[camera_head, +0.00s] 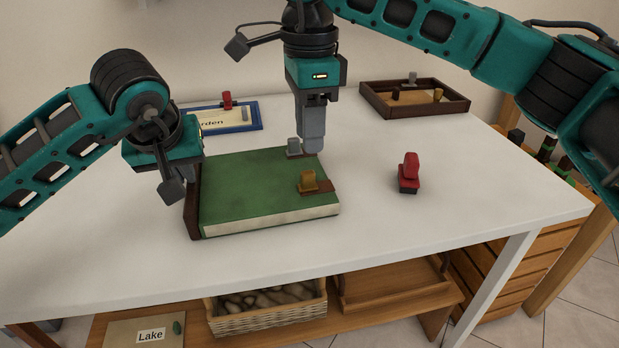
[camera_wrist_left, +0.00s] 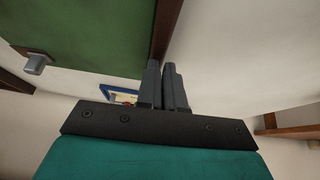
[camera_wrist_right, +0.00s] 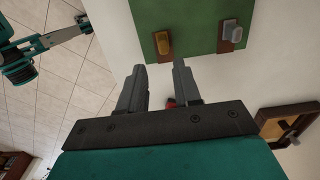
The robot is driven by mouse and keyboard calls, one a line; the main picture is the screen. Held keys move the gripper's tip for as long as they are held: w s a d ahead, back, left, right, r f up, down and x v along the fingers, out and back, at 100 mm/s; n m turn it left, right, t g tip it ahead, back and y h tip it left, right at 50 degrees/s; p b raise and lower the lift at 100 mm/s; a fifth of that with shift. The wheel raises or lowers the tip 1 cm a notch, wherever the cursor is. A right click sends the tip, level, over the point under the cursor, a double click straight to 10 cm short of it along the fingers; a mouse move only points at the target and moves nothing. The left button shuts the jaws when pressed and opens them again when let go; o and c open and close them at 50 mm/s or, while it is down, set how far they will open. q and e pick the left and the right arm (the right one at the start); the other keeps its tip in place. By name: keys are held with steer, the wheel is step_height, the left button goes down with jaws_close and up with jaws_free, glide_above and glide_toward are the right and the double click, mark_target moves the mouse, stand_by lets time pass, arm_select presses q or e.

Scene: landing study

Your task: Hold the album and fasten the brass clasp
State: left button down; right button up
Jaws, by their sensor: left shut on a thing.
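The green album (camera_head: 245,190) lies closed on the white table, with a brown spine (camera_head: 194,203) at its left and pale page edges in front. A brass clasp (camera_head: 308,180) on a brown strap is at its right edge; a grey clasp (camera_head: 293,147) is farther back. Both also show in the right wrist view, brass (camera_wrist_right: 163,43) and grey (camera_wrist_right: 232,32). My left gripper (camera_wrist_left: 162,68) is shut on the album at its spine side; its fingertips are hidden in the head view. My right gripper (camera_wrist_right: 157,70) is open and empty, above the album's right side, apart from the brass clasp.
The table front is clear. A basket (camera_head: 265,310) is on the shelf below.

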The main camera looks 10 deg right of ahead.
mark_target(309, 174)
steer(key=shift+f, duration=3.55)
steer(key=shift+c, duration=0.4)
jaws_close()
